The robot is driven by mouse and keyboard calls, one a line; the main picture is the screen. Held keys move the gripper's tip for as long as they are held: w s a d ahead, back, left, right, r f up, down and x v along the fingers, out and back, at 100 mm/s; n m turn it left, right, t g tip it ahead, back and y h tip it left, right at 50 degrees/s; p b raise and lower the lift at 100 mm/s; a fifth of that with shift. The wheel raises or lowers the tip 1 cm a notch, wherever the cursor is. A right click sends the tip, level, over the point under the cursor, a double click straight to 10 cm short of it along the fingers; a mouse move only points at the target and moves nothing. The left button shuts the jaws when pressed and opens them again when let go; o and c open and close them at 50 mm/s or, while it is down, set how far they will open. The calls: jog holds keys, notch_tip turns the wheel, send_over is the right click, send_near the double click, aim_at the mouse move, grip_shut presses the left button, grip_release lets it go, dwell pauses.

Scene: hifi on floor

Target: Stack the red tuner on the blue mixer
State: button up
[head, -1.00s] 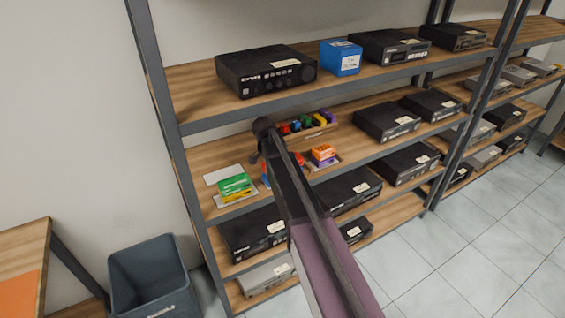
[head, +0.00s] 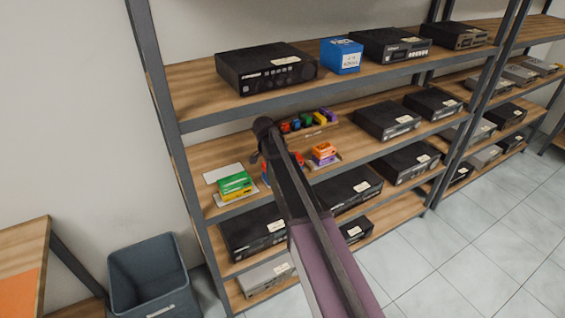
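My arm reaches to the middle shelf, its wrist bent down. My gripper (head: 254,157) shows only as a small dark part beside the wrist; its fingertips are hidden. A red block (head: 298,159) shows partly behind my arm, beside an orange and purple stack (head: 323,153). A blue piece (head: 265,173) shows just left of my arm, mostly hidden. I cannot tell for sure which of these are the red tuner and blue mixer, or whether the gripper touches either. A row of small coloured blocks (head: 308,121), red and blue among them, stands further back on this shelf.
A green and yellow stack (head: 235,187) sits at the shelf's left, by a white card (head: 223,173). A larger blue box (head: 341,56) and black hi-fi units (head: 265,70) stand on the shelf above. Shelf posts (head: 160,90) and a bin (head: 150,275) are at the left.

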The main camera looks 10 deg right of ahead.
jog(key=shift+f, duration=0.2)
dwell(0.3)
jog(key=o, duration=1.1)
jog(key=shift+o, duration=0.2)
jog(key=shift+r, duration=0.15)
notch_tip(320, 180, up, 5)
jog(key=p, duration=0.4)
jog(key=shift+f, duration=0.2)
jog(key=shift+w+a+m, duration=0.1)
jog(key=shift+m, duration=0.2)
jog(key=shift+a+r+m+g+p, duration=0.2)
jog(key=shift+m+g+p, duration=0.15)
jog(key=shift+m, duration=0.3)
jog(key=shift+a+r+m+g+p, duration=0.1)
jog(key=shift+r+m+g+p, duration=0.2)
jog(key=shift+m, duration=0.35)
